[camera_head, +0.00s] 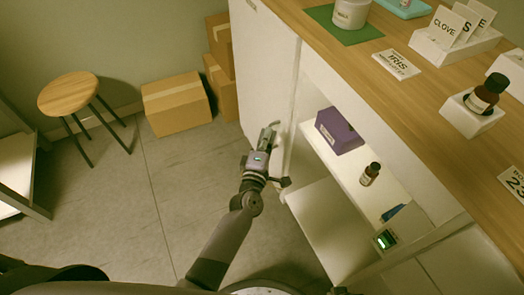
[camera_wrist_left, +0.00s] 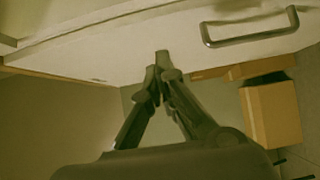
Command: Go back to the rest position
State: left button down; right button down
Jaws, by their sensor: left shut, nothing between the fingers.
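My left gripper (camera_head: 270,132) is low in front of the white cabinet, beside its open door (camera_head: 263,75). In the left wrist view my left gripper (camera_wrist_left: 159,68) has its fingertips together, with nothing between them. The door shows across the top of that view, with a metal bar handle (camera_wrist_left: 250,27) to the right of the fingers and apart from them. My right gripper is not in view.
The open cabinet shelf (camera_head: 345,165) holds a purple box (camera_head: 338,131) and a brown bottle (camera_head: 370,174). The wooden counter (camera_head: 420,95) carries a white jar, cards and another bottle (camera_head: 487,93). A stool (camera_head: 68,94) and cardboard boxes (camera_head: 176,104) stand by the wall.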

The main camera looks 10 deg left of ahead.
pick_arm(q)
jog(key=s, duration=0.8)
jog(key=shift+s+a, duration=0.35)
jog(key=shift+a, duration=0.05)
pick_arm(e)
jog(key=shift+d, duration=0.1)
